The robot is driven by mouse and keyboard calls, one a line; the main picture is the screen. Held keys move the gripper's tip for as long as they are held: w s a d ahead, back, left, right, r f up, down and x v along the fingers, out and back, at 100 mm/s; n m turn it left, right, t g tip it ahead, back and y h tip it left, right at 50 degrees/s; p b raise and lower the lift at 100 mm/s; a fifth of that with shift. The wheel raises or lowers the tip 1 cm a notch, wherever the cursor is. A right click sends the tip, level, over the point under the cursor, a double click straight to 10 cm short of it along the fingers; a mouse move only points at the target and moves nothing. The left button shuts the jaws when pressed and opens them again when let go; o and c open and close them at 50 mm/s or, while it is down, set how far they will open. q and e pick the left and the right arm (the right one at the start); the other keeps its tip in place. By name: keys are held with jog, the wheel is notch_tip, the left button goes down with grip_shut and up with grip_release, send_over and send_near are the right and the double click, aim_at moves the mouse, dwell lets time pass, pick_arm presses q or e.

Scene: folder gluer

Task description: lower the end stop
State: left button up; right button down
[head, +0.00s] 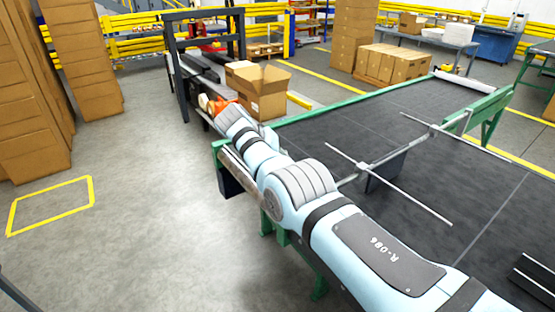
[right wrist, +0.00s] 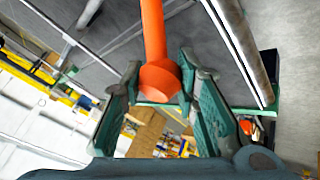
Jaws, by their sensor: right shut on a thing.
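My right gripper (right wrist: 160,82) is shut on an orange handle (right wrist: 153,35), a rod with a wider, rounded end that lies between the two teal fingers in the right wrist view. In the head view, my right arm reaches from the lower right to the far left end of the dark conveyor, and a bit of orange (head: 222,103) shows at its tip. The fingers are too small to make out there. I cannot tell the end stop itself apart from the parts around the handle. My left gripper is not in view.
The dark belt table (head: 400,110) with green edges carries thin metal rods (head: 395,188) and a dark plate (head: 385,172). An open carton (head: 262,95) stands just beyond my arm's tip, near a dark frame (head: 180,75).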

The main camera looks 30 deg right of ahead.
jog(key=c, duration=1.6)
grip_release()
jog(key=o, duration=0.4)
jog(key=shift+w+f, duration=0.1)
jog(key=v, duration=1.2)
jog(key=shift+d, duration=0.1)
